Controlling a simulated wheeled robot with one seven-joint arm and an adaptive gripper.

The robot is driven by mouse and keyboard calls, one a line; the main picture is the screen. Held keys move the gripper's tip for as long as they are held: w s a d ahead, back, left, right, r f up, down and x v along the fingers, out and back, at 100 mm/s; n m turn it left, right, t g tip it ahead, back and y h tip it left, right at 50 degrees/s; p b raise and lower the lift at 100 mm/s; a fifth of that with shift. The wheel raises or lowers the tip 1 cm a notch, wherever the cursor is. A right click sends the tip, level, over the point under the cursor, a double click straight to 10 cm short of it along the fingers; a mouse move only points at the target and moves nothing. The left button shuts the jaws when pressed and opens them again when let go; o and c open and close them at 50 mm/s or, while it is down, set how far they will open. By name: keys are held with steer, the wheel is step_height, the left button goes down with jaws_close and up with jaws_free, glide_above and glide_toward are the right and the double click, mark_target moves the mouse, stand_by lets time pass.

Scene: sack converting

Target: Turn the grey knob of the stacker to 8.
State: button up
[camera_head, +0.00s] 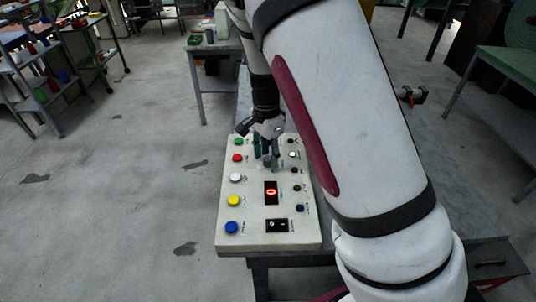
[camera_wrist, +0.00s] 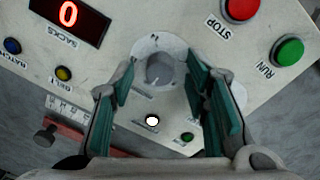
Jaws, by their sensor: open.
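The grey knob (camera_wrist: 160,70) sits on a pale round dial plate on the control panel (camera_head: 240,181). In the wrist view it lies between the tips of my two green-padded fingers. My gripper (camera_wrist: 160,78) is open around it, with a gap on each side. I cannot tell how far the fingers reach down beside it. The dial's marks and the knob's pointer are too small to read. In the head view my gripper (camera_head: 265,150) is over the panel's far part and largely hides the knob.
A red STOP button (camera_wrist: 240,8) and a green RUN button (camera_wrist: 287,51) are beside the dial. A lit display (camera_wrist: 70,17) reads 0 above the word SACKS. Blue (camera_wrist: 12,46) and yellow (camera_wrist: 63,74) buttons lie left. The floor left of the panel is clear.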

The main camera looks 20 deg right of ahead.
steer(key=shift+f, duration=0.15)
steer(key=shift+c, duration=0.2)
jaws_close()
steer(key=n, duration=0.6)
steer(key=shift+n, duration=0.3)
steer(key=n, duration=0.6)
steer(key=shift+n, duration=0.4)
stand_by(0.4)
